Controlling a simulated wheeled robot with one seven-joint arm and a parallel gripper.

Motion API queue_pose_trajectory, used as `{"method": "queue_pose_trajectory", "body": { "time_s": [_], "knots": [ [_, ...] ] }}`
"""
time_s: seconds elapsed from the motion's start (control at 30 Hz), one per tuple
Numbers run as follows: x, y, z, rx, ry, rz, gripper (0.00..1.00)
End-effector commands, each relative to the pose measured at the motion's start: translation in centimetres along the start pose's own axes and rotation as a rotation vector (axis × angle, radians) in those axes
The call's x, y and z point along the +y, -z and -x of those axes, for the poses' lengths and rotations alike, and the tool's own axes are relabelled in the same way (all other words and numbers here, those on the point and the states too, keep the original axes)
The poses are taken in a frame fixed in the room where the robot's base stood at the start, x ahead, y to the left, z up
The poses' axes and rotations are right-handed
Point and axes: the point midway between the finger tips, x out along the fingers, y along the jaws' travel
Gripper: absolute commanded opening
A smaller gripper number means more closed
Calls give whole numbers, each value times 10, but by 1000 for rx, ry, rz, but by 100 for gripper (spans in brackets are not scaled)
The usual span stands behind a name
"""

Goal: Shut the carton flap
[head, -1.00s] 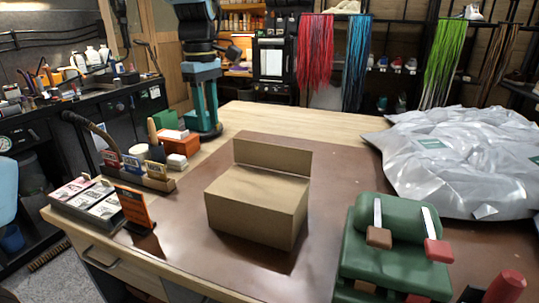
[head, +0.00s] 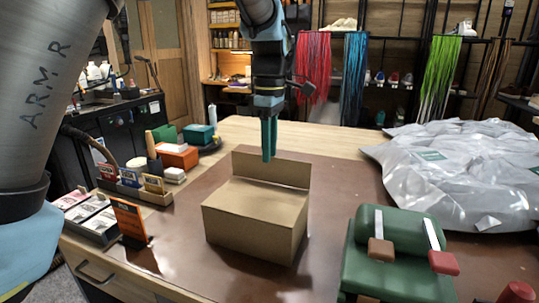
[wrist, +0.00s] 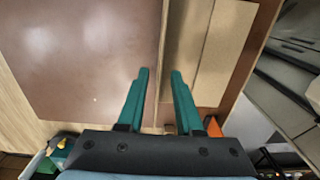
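The brown cardboard carton (head: 255,217) stands on the brown mat of the workbench. Its flap (head: 285,170) stands upright along the back edge, and the rest of the top looks flat and closed. My gripper (head: 268,158) points down over the flap, with its teal fingertips overlapping the flap's top edge left of its middle. In the wrist view, my gripper (wrist: 159,72) is open with a gap between the fingers. The flap's thin edge runs through that gap, with the carton top (wrist: 223,50) to the right. Contact with the flap cannot be told.
A green clamp-like stand (head: 395,255) is at front right, and a crumpled silver sheet (head: 455,170) lies behind it. An orange sign (head: 130,222), a card tray (head: 90,218) and small boxes (head: 178,155) line the left side. Bare mat surrounds the carton.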

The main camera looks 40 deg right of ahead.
Motion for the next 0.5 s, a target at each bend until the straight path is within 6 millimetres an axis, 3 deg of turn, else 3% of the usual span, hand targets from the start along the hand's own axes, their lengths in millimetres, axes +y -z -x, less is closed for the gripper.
{"method": "queue_pose_trajectory", "body": {
  "time_s": [0.2, 0.5],
  "knots": [
    [0, 0, -21, -1, 0, -1, 34],
    [0, 0, -25, 0, -1, -1, 34]
  ]
}}
